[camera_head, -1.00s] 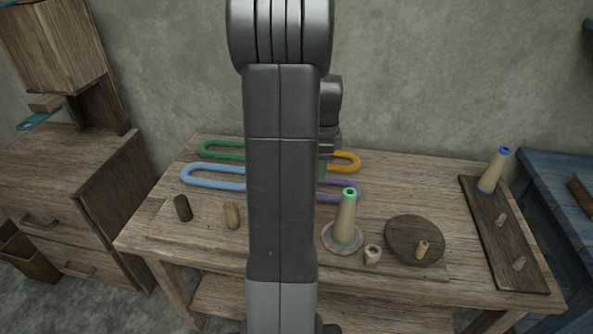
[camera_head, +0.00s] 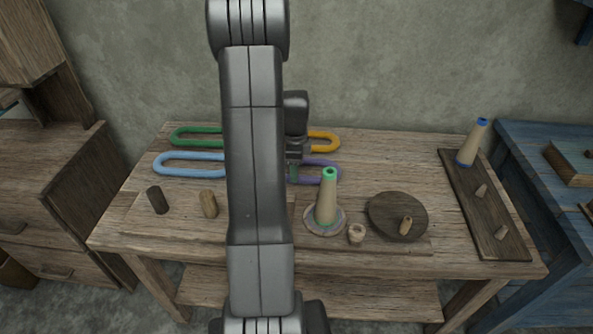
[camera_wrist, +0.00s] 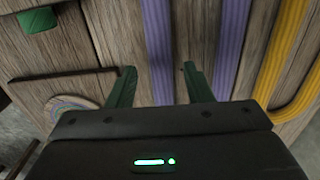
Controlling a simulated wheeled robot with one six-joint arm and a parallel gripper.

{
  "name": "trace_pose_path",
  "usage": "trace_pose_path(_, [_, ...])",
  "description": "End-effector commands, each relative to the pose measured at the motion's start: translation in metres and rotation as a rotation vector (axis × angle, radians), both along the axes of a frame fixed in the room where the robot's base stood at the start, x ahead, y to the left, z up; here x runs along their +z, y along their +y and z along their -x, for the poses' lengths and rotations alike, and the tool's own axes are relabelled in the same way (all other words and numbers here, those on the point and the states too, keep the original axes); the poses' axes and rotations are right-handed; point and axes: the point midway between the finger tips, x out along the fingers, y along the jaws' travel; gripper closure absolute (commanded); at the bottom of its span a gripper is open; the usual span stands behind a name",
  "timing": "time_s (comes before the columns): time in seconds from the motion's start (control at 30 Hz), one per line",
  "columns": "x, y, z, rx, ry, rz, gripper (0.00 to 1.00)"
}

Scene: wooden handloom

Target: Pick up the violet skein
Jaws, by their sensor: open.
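The violet skein (camera_head: 322,172) lies flat on the wooden table, partly hidden behind my arm and the cone with the green top. In the wrist view its two violet strands show, one strand (camera_wrist: 157,45) running between my fingers and the other (camera_wrist: 232,40) just right of the right finger. My gripper (camera_wrist: 158,80) is open, with green fingers either side of the nearer strand. Nothing is held. In the head view my gripper (camera_head: 294,170) is low over the skein, mostly hidden by my arm; whether the fingertips touch the table cannot be told.
A yellow skein (camera_head: 325,142) lies behind, a green skein (camera_head: 195,136) and blue skein (camera_head: 185,163) to the left. A cone (camera_head: 327,200) with a green top stands in front. A round dark disc (camera_head: 398,216) and a board (camera_head: 487,215) with another cone lie right.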

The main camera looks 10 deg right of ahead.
Motion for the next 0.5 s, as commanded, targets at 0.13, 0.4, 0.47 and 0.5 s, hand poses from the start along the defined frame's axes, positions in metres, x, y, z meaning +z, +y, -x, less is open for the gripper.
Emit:
trace_pose_path(0.13, [-0.023, 0.000, 0.002, 0.000, 0.004, 0.000, 0.54])
trace_pose_path(0.4, [-0.030, 0.000, 0.002, 0.000, 0.001, 0.000, 0.54])
trace_pose_path(0.47, [-0.030, 0.000, 0.002, 0.000, 0.001, 0.000, 0.54])
trace_pose_path(0.5, [-0.030, 0.000, 0.002, 0.000, 0.001, 0.000, 0.60])
